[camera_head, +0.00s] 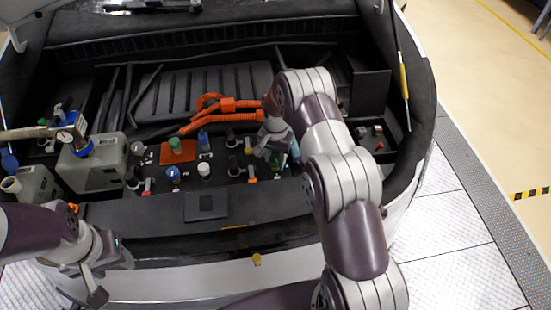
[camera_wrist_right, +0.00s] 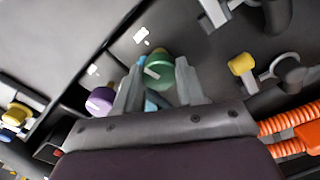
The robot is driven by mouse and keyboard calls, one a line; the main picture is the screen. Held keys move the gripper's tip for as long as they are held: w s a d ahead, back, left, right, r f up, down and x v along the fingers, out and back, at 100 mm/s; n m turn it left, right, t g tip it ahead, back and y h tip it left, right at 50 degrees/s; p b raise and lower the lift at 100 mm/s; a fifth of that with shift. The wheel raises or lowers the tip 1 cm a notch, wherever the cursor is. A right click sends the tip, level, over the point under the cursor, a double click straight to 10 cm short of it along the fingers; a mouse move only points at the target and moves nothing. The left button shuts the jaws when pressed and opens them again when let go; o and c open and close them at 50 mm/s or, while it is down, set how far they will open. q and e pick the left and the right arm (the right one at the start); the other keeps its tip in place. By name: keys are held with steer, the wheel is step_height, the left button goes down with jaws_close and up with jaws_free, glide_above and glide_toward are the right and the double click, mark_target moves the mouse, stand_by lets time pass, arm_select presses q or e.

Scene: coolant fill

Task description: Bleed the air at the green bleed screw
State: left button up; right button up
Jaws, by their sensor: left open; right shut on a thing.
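The green bleed screw (camera_wrist_right: 159,72) is a round green knob with a pale bar across its face. In the right wrist view it sits between the two fingers of my right gripper (camera_wrist_right: 160,84), which is shut on it. In the head view my right gripper (camera_head: 276,147) is down in the engine bay, right of the orange hoses. A teal-green part shows just right of it; the wrist and fingers hide much there. My left gripper (camera_head: 108,280) is open and empty over the front edge of the car, at the lower left.
Orange hoses (camera_head: 215,108) cross the bay's middle. A grey container (camera_head: 97,166) with a gauge stands at left. Purple (camera_wrist_right: 100,101) and yellow (camera_wrist_right: 241,64) knobs flank my right gripper.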

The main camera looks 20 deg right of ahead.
mark_target(275, 158)
steer(key=shift+m+b, duration=0.35)
steer(key=shift+m, duration=0.95)
steer(key=shift+r+m, duration=0.1)
steer(key=shift+m, duration=0.2)
steer(key=o, duration=1)
steer(key=shift+o, duration=0.2)
step_height(275, 158, up, 9)
steer(key=shift+f+b, duration=0.15)
steer(key=shift+b, duration=0.85)
step_height(275, 158, up, 4)
steer(key=shift+p, duration=0.6)
